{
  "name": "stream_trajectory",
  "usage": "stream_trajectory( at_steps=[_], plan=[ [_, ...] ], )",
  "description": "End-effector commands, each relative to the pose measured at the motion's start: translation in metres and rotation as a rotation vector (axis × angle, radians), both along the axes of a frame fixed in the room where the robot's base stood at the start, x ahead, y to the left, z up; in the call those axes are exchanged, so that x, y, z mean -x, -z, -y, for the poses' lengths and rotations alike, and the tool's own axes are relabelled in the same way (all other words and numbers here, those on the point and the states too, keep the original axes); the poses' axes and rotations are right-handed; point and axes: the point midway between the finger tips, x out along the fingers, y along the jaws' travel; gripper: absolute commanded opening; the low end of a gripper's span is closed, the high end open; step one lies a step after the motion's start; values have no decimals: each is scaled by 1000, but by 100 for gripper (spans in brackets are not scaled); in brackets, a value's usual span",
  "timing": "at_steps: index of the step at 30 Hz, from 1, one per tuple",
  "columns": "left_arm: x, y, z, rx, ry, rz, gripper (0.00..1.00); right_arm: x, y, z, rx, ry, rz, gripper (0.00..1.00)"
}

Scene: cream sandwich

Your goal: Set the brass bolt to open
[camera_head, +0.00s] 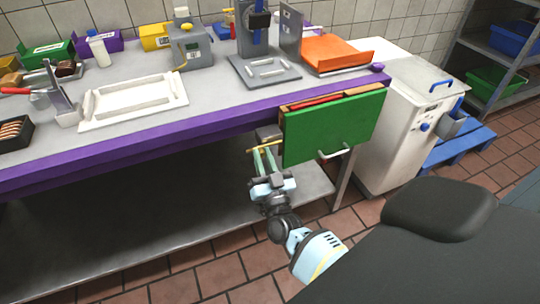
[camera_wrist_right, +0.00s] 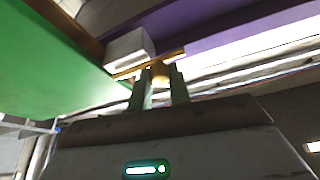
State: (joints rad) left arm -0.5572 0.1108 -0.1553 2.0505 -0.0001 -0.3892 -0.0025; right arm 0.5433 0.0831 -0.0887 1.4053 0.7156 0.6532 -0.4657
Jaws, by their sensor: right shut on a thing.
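The brass bolt (camera_head: 276,146) is a thin yellow rod below the purple table edge, beside the left side of the green drawer front (camera_head: 335,127). It also shows in the right wrist view (camera_wrist_right: 126,73), running slantwise past a pale block (camera_wrist_right: 128,47). My right gripper (camera_head: 263,153) reaches up to the bolt from below. Its two fingers (camera_wrist_right: 160,76) are shut on the bolt's middle, hiding part of it. The drawer stands pulled out, with red contents showing at its top. My left gripper is not in view.
The grey worktop (camera_head: 215,90) with its purple edge lies above my right gripper, and a lower shelf (camera_head: 130,215) lies beneath. A white machine (camera_head: 400,125) stands right of the drawer. Tiled floor is free in front.

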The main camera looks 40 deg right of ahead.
Motion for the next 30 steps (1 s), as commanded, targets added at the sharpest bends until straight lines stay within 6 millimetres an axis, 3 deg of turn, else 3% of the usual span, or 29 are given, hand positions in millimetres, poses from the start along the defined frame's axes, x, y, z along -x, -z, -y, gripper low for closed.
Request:
stream_trajectory(
  at_steps=[4, 5, 10, 20, 30],
  plan=[
    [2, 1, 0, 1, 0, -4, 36, 0, 1, -4, 1, -9, -4, 0],
    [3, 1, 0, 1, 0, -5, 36, 0, 1, -4, 1, -9, -4, 22],
    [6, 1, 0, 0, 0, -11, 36, 0, 1, -4, 1, -8, -3, 41],
    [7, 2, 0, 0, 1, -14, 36, 4, 3, -4, 0, -6, -3, 41],
    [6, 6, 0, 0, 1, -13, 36, 47, 22, -18, 1, -7, -6, 41]
  ],
)
